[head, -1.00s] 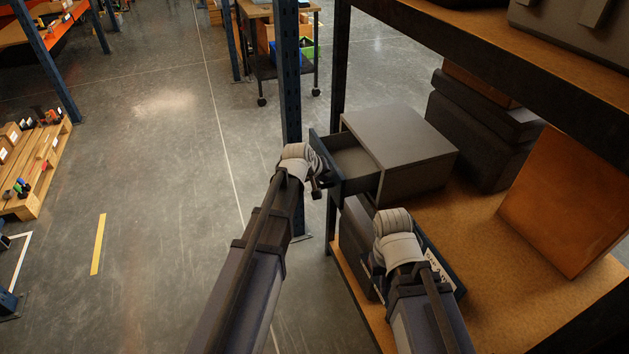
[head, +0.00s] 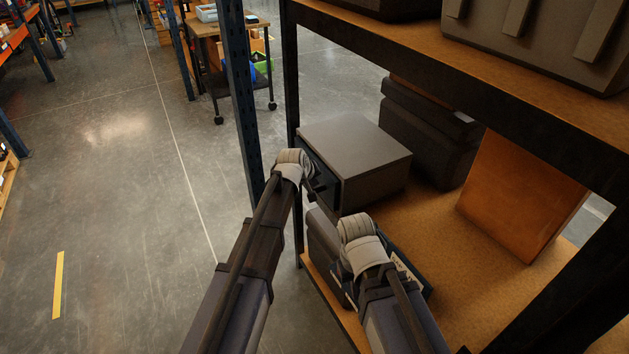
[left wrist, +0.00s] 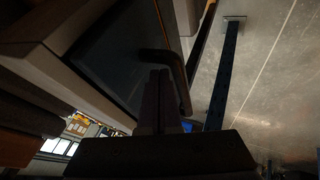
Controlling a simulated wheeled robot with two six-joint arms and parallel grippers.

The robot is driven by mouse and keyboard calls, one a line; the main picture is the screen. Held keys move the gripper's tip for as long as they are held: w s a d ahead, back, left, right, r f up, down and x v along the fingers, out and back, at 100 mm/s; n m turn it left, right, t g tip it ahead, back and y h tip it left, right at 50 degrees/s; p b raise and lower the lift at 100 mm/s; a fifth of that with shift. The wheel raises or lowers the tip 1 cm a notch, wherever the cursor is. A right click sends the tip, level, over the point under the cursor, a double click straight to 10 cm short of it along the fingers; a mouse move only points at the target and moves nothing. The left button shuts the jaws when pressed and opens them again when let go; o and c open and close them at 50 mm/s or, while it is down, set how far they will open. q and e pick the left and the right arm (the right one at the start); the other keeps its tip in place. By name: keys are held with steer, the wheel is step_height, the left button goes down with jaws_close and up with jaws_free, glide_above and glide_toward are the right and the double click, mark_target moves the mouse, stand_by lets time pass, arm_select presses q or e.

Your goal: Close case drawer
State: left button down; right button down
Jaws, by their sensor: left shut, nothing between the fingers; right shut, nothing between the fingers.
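The grey case (head: 355,150) stands on the wooden shelf, with its dark drawer front (head: 326,186) facing left. The drawer front sits at or very near the case's front edge, and no open drawer interior shows. My left gripper (head: 313,190) is shut and empty at the drawer front. In the left wrist view its closed fingers (left wrist: 160,102) are at the dark bent handle (left wrist: 177,67), in front of the drawer front (left wrist: 118,55); I cannot tell whether they touch. My right gripper (head: 345,291) is low over the shelf's front, shut, mostly hidden by its own wrist.
A labelled dark bin (head: 411,275) lies beside my right wrist. Dark cases (head: 425,130) and an orange-brown panel (head: 520,195) stand further back on the shelf. A blue upright post (head: 238,100) rises just left of the case. Open floor lies to the left.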

arm_select(q)
steer(key=p+v, duration=0.5)
steer(key=v, duration=0.3)
steer(key=shift+p, duration=0.35)
steer(key=s+d+f+m+g+y, duration=0.1)
steer(key=s+f+m+g, duration=0.1)
steer(key=s, duration=1.2)
steer(key=s+d+f+m+g+y, duration=0.2)
steer(key=s+m+g, duration=0.3)
steer(key=s, duration=1)
steer(key=shift+s+d+m+y, duration=0.2)
steer(key=shift+s+m+y, duration=0.1)
steer(key=shift+m, duration=0.9)
